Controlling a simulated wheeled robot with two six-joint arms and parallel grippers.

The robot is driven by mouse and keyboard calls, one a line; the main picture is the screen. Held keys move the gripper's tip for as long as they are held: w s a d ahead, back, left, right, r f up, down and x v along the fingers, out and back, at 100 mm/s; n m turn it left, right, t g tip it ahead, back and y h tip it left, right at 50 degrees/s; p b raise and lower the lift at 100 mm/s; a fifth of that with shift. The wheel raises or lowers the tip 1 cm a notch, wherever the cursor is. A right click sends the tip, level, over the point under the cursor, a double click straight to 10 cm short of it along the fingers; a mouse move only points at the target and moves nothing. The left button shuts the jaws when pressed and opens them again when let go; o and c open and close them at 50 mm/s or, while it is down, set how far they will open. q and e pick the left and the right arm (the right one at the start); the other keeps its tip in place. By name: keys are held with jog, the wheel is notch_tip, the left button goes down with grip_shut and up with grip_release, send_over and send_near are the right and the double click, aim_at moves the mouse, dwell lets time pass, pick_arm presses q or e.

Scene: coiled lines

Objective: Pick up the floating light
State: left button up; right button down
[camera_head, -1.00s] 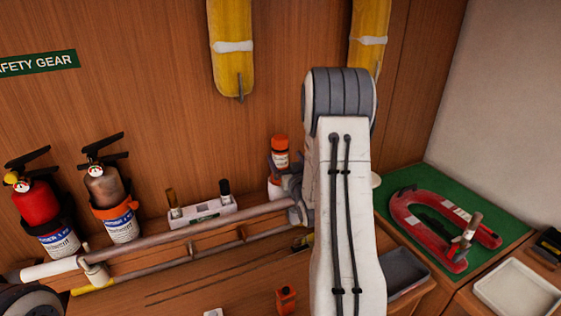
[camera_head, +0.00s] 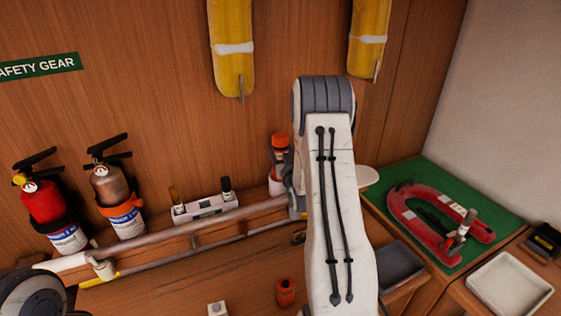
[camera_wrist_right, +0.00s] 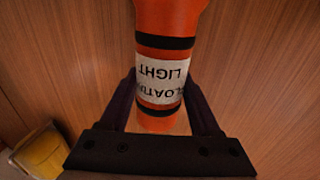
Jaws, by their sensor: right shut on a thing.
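The floating light (camera_head: 279,139) is an orange cylinder with black bands and a white label, upright near the back wall in the head view. Its lower end is by a white cup-like holder (camera_head: 275,187); I cannot tell whether it is still inside. My right gripper (camera_head: 279,160) is at the light's side, partly hidden by my own arm. In the right wrist view the light (camera_wrist_right: 165,45) stands between the two dark fingers, which are shut on it around the label reading "FLOATING LIGHT". My left gripper is not in view.
Two fire extinguishers (camera_head: 48,205) (camera_head: 116,195) stand at left behind a rail (camera_head: 190,228). A white rack (camera_head: 204,208) with two small items is beside the light. A red horseshoe-shaped item (camera_head: 430,225) lies on a green mat (camera_head: 500,215) at right. Grey (camera_head: 400,266) and white (camera_head: 511,285) trays sit front right.

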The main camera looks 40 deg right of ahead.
aim_at(281, 135)
jog(key=shift+r, duration=0.2)
notch_tip(281, 135, up, 8)
jog(key=b, duration=0.2)
jog(key=shift+r+b, duration=0.2)
jog(key=shift+b, duration=0.2)
jog(key=shift+r, duration=0.75)
